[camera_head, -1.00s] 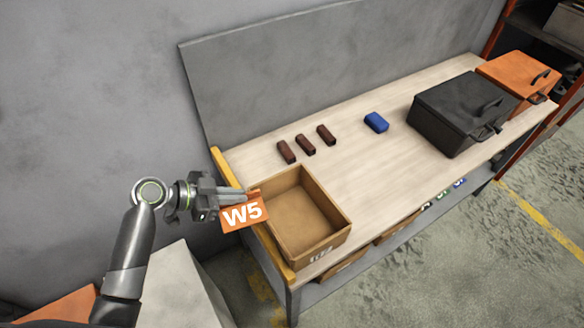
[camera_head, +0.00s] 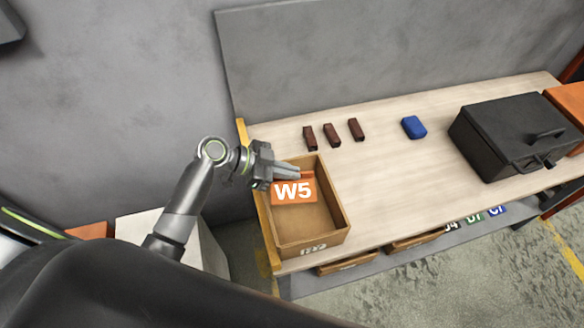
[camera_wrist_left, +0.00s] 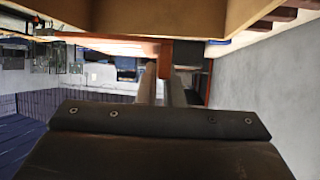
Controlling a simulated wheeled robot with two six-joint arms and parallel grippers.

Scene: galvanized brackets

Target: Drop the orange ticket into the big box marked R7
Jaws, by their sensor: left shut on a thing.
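My left gripper (camera_head: 292,172) is shut on the orange ticket (camera_head: 294,192), which is marked W5 in white. The ticket hangs from the fingertips over the left part of an open brown box (camera_head: 333,236) at the table's left end. The box looks empty inside; the mark on its front is too small to read surely. In the left wrist view the fingers (camera_wrist_left: 165,68) reach toward the ticket (camera_wrist_left: 125,47), with the box's wall (camera_wrist_left: 165,15) close by at the top. My right gripper does not show.
The wooden table (camera_head: 390,185) holds several small dark red blocks (camera_head: 332,134), a blue block (camera_head: 414,127) and a black case (camera_head: 510,140). An orange case (camera_head: 572,100) stands at the far right. Labelled bins (camera_head: 415,240) sit on the shelf below. A grey panel backs the table.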

